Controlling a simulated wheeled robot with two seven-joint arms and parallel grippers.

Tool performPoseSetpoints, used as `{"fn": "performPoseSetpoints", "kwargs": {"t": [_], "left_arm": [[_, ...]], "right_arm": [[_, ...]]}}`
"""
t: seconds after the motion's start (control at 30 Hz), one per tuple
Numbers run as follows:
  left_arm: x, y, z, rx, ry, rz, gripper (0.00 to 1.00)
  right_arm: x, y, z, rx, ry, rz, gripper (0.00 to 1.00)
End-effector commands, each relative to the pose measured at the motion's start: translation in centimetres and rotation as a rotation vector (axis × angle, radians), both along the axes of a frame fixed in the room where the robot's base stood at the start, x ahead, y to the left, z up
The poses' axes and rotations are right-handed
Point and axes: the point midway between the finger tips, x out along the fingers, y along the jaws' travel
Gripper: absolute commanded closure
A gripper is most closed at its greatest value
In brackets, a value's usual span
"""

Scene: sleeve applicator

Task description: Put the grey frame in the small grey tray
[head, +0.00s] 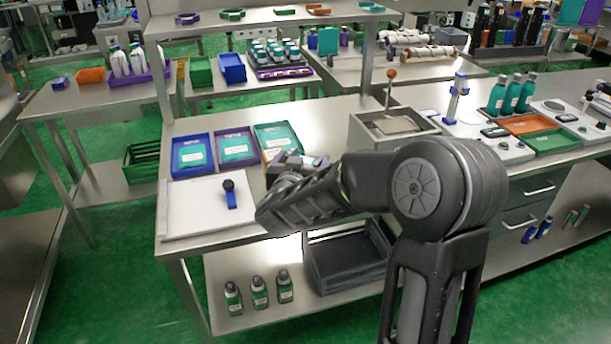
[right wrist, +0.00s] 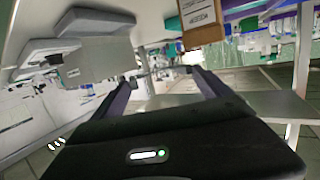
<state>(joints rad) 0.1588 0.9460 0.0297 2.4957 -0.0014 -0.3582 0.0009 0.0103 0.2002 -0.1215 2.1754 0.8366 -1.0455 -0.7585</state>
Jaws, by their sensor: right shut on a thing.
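My right gripper (head: 305,160) is above the left part of the bench, near the row of labelled trays, and my own arm partly hides it. In the right wrist view its two fingers (right wrist: 163,77) point away from the camera. A thin grey piece shows between their tips, and I take it to be the grey frame; its outline is hard to make out. The gripper is shut on it. I cannot pick out the small grey tray for certain; my arm covers part of the bench. My left gripper is not in view.
Blue (head: 193,168), purple (head: 217,164) and green (head: 258,147) labelled trays stand behind a white board (head: 190,215). A grey station with a lever (head: 362,132) stands behind my arm. A dark crate (head: 330,285) and several bottles are on the lower shelf.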

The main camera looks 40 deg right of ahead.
Motion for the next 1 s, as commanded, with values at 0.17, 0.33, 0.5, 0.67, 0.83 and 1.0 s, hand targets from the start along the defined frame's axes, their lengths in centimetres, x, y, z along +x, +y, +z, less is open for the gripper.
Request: {"fn": "performPoseSetpoints", "kwargs": {"t": [0.17, 0.33, 0.5, 0.67, 0.83, 1.0], "left_arm": [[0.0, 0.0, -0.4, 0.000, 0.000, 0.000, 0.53], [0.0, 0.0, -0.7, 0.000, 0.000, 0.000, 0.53], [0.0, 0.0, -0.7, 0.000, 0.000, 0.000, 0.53], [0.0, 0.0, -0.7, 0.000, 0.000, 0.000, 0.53], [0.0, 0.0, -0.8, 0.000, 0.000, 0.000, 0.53], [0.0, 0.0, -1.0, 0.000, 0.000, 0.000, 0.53]], "right_arm": [[0.0, 0.0, -2.2, 0.000, 0.005, 0.002, 0.51], [0.0, 0.0, -5.2, -0.001, 0.005, 0.002, 0.51], [0.0, 0.0, -6.3, 0.000, 0.001, 0.001, 0.51], [0.0, 0.0, -6.3, 0.000, 0.000, 0.001, 0.51], [0.0, 0.0, -7.0, 0.000, 0.003, 0.002, 0.51], [0.0, 0.1, -9.4, 0.000, 0.005, 0.002, 0.51]]}}
